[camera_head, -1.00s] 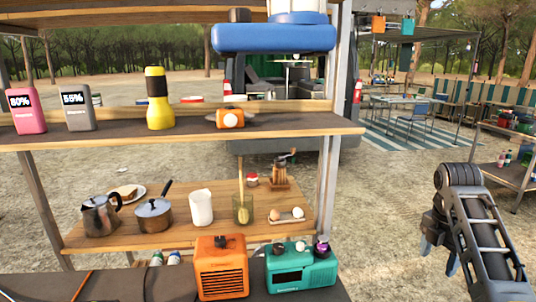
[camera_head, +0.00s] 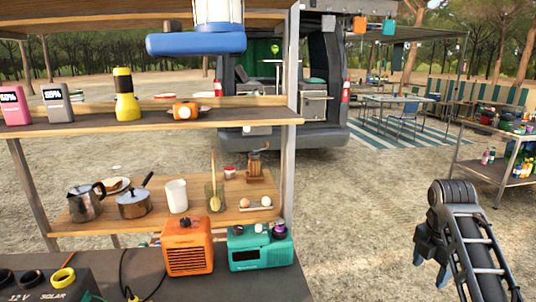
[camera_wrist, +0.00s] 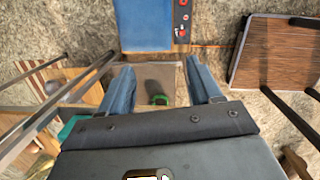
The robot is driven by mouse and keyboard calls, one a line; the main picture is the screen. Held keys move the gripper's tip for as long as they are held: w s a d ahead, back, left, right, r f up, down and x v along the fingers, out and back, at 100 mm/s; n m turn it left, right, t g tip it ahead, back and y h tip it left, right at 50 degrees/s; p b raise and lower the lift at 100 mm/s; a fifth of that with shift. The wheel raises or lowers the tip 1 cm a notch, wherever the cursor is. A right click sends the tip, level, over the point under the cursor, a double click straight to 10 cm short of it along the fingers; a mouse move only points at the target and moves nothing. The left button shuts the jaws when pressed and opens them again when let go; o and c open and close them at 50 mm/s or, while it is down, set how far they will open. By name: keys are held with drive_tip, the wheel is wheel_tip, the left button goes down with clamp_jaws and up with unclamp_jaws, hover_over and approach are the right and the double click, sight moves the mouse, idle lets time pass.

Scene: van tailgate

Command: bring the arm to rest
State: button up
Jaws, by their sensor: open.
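My arm hangs at the right of the head view, with my gripper (camera_head: 430,262) at its lower end, right of the shelf unit and apart from it. In the wrist view the two blue-grey fingers of my gripper (camera_wrist: 163,80) are spread wide and nothing is held between them. Beyond them lie a grey patch and a small dark and green thing that I cannot identify.
A wooden shelf unit (camera_head: 150,135) stands at left, bearing a pot (camera_head: 133,204), a yellow flashlight (camera_head: 127,94) and other goods. An orange heater-like box (camera_head: 187,246) and a teal radio (camera_head: 262,248) stand in front. A van (camera_head: 325,80) is behind; open dirt lies between.

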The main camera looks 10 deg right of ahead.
drive_tip(key=s+a+f+m+t, duration=0.2)
drive_tip(key=s+a+f, duration=0.25)
drive_tip(key=f, duration=0.25)
drive_tip(key=s+a+f+m+t, duration=0.1)
drive_tip(key=s+a+f+m, duration=0.15)
drive_tip(key=a+f, duration=0.45)
drive_tip(key=s+a+f+m+t, duration=0.2)
drive_tip(key=s+a, duration=0.1)
drive_tip(key=s, duration=0.4)
drive_tip(key=s+a+f+m+t, duration=0.2)
drive_tip(key=s+a+m, duration=0.15)
drive_tip(key=s, duration=0.25)
drive_tip(key=s+a+r+m+t, duration=0.2)
drive_tip(key=s+r+m, duration=0.15)
drive_tip(key=s, duration=0.45)
drive_tip(key=s+a+r+m+t, duration=0.25)
drive_tip(key=s+r, duration=0.25)
drive_tip(key=s, duration=0.3)
drive_tip(key=s+r+m+t, duration=0.1)
drive_tip(key=s+r+m, duration=0.1)
drive_tip(key=s+r, duration=0.2)
drive_tip(key=s+r+m+t+y, duration=0.1)
drive_tip(key=s+r, duration=0.4)
drive_tip(key=r, duration=0.6)
drive_tip(key=shift+s+a+m+t, duration=0.3)
drive_tip(key=shift+a+m+t, duration=0.1)
drive_tip(key=shift+m, duration=0.1)
drive_tip(key=shift+f, duration=0.1)
